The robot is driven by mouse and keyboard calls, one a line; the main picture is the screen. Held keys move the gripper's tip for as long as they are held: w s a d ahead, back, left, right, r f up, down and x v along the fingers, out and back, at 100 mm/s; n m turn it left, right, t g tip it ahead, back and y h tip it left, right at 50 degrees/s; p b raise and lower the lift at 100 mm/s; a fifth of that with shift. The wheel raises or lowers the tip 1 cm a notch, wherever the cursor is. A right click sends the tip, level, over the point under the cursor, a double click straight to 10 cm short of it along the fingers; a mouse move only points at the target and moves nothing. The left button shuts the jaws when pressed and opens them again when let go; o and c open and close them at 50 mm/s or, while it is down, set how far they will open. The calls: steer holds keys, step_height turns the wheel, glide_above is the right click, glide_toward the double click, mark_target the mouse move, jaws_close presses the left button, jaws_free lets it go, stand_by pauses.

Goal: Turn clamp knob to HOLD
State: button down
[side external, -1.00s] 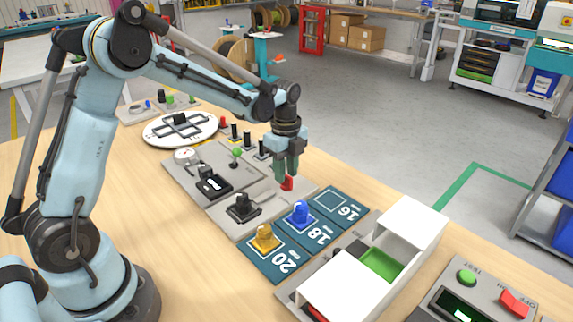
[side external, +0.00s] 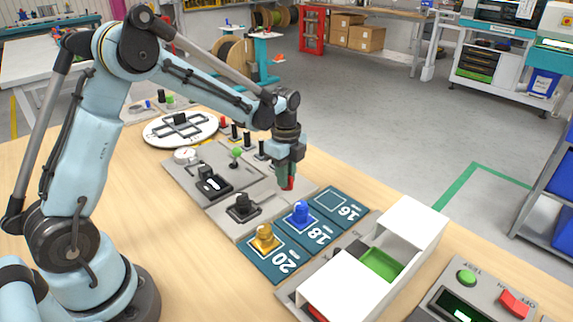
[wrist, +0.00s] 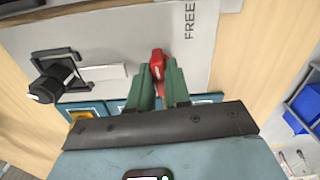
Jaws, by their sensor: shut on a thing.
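The red clamp knob (wrist: 157,62) sits on a grey panel (wrist: 130,35). The word FREE is printed on the panel to the right of the knob in the wrist view. My gripper (wrist: 163,82) is shut on the knob, with a green finger on each side of it. In the side external view my gripper (side external: 288,183) points down at the panel, and only a small part of the red knob (side external: 291,184) shows beside the fingers. No HOLD label is readable in either view.
A black knob (side external: 242,206) stands on the panel near my gripper. Blue tiles marked 16, 18 and 20 carry a blue piece (side external: 300,214) and a yellow piece (side external: 264,238). A white box with a green tray (side external: 381,263) stands to the right.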

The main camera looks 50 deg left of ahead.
steer(key=n, duration=0.8)
steer(key=shift+n, duration=1.5)
steer(key=shift+n, duration=1.2)
steer(key=n, duration=0.4)
steer(key=c, duration=1.1)
jaws_free()
